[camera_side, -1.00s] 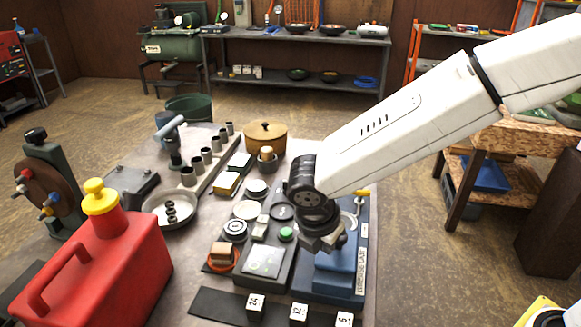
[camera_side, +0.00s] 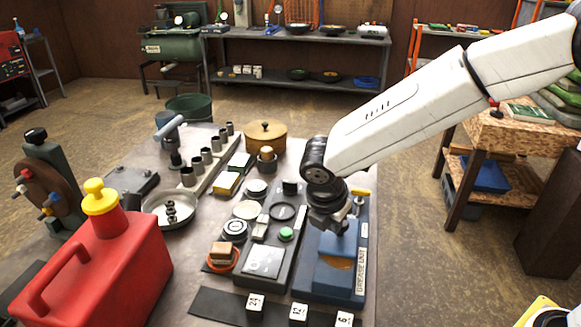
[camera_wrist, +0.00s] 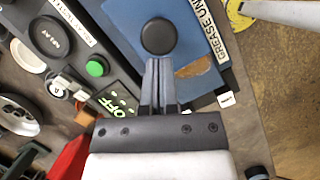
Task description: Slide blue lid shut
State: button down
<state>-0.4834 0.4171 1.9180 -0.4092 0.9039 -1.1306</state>
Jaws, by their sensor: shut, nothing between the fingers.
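The blue lid (camera_wrist: 145,20) with a round black knob (camera_wrist: 158,37) lies on the blue grease unit (camera_side: 302,285), at the right of the bench. A brown-orange patch (camera_wrist: 194,68) shows beside the lid, and also in the side view (camera_side: 338,263); it looks like grease in an uncovered opening. My gripper (camera_wrist: 157,62) is shut and empty, with its fingertips just below the knob in the wrist view. Whether they touch the knob is unclear. In the side view my gripper (camera_side: 328,226) is over the unit and hides the knob and part of the lid.
A dark panel with a green button (camera_side: 286,234) and several discs stands directly left of the unit. Numbered white blocks (camera_side: 299,312) lie on a dark strip in front. A red fuel can (camera_side: 105,265) stands at the left. A yellow-tipped fitting (camera_side: 360,194) is behind the unit.

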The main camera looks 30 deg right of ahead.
aim_at(322, 233)
jog(key=w+d, duration=0.4)
jog(key=shift+w+d, duration=0.15)
jog(key=shift+d, duration=0.05)
jog(key=shift+a, duration=0.1)
jog(key=shift+s+a+r, duration=0.15)
jog(key=shift+s+a, duration=0.05)
jog(key=shift+a, duration=0.45)
jog(key=a, duration=0.2)
jog(key=s+a+r, duration=0.1)
jog(key=v, duration=0.9)
